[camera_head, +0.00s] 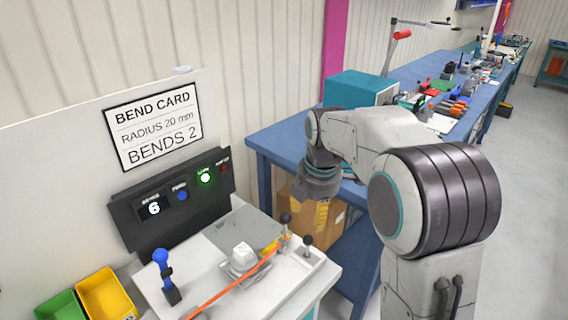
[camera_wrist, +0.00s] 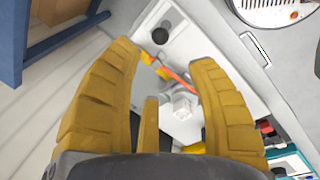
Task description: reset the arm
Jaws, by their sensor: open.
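My arm rises at the right of the head view and reaches left, with its wrist over the gap between the bench and the blue table. My gripper (camera_wrist: 172,70) is open and empty in the wrist view, its yellow-brown fingers spread wide. The gripper's fingers are mostly hidden behind the wrist in the head view. Between the fingers the wrist view shows the white bench with an orange cable (camera_wrist: 178,77) and a white block (camera_wrist: 184,104), some way off. The orange cable (camera_head: 232,284) also lies across the bench in the head view, beside the white block (camera_head: 242,257).
A bend card (camera_head: 155,122) hangs above a dark control panel (camera_head: 172,198) with a green light. A blue-handled lever (camera_head: 163,270) and green and yellow bins (camera_head: 105,295) stand at the left. A blue table (camera_head: 275,140) runs to the back, with a cardboard box (camera_head: 316,222) beneath. Floor is open at right.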

